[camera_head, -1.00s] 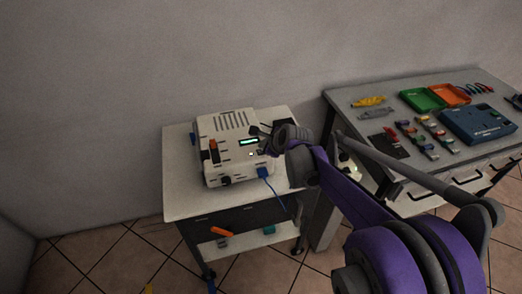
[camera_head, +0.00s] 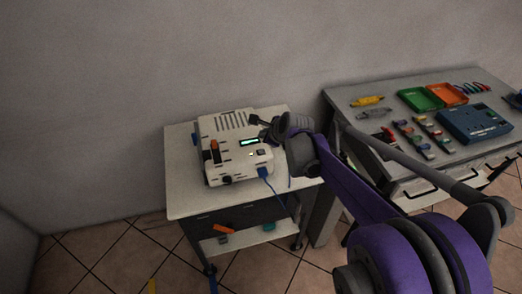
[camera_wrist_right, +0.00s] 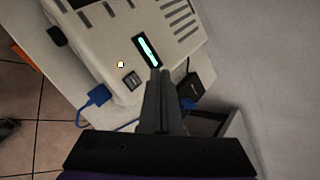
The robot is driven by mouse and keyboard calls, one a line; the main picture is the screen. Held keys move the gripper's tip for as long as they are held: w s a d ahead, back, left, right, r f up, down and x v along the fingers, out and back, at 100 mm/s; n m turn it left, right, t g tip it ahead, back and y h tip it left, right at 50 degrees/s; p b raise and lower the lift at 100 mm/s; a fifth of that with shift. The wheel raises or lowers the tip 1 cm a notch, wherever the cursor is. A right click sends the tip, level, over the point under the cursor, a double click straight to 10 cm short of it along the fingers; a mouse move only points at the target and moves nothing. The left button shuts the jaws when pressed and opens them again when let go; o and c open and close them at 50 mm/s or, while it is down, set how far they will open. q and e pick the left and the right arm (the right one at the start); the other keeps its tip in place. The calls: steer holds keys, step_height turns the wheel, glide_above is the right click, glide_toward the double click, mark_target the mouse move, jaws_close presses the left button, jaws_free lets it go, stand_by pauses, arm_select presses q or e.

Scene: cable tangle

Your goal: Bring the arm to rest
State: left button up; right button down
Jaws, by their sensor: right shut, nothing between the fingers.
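My right arm reaches in from the right in the head view. Its gripper (camera_head: 272,130) is over the right part of the white device (camera_head: 225,160) on the small cart. In the right wrist view the two fingers (camera_wrist_right: 158,75) are together and empty, with their tips in front of the device near its lit display. I cannot tell whether they touch it. A blue cable plug (camera_wrist_right: 97,97) is in the device's front, and it also shows in the head view (camera_head: 263,172). My left gripper is not in view.
The cart top (camera_head: 185,203) is bare at its front left. A workbench (camera_head: 345,97) on the right holds a green tray (camera_head: 420,98), an orange tray (camera_head: 447,94), a blue box (camera_head: 474,123) and several small parts. A black block (camera_wrist_right: 192,88) is beside the device.

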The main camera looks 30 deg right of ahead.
stand_by(0.5)
steer(key=s+a+f+n+g, duration=0.1)
steer(key=s+a+f+n, duration=0.1)
steer(key=s+a+n, duration=0.3)
steer(key=s+a+f+n+g, duration=0.1)
steer(key=s+a+n, duration=0.4)
steer(key=s+n, duration=0.8)
steer(key=s+a+f+n+g, duration=0.1)
steer(key=s+a+f+n, duration=0.2)
steer(key=s+n, duration=0.6)
steer(key=shift+s+a+g+p, duration=0.4)
steer(key=shift+a, duration=0.7)
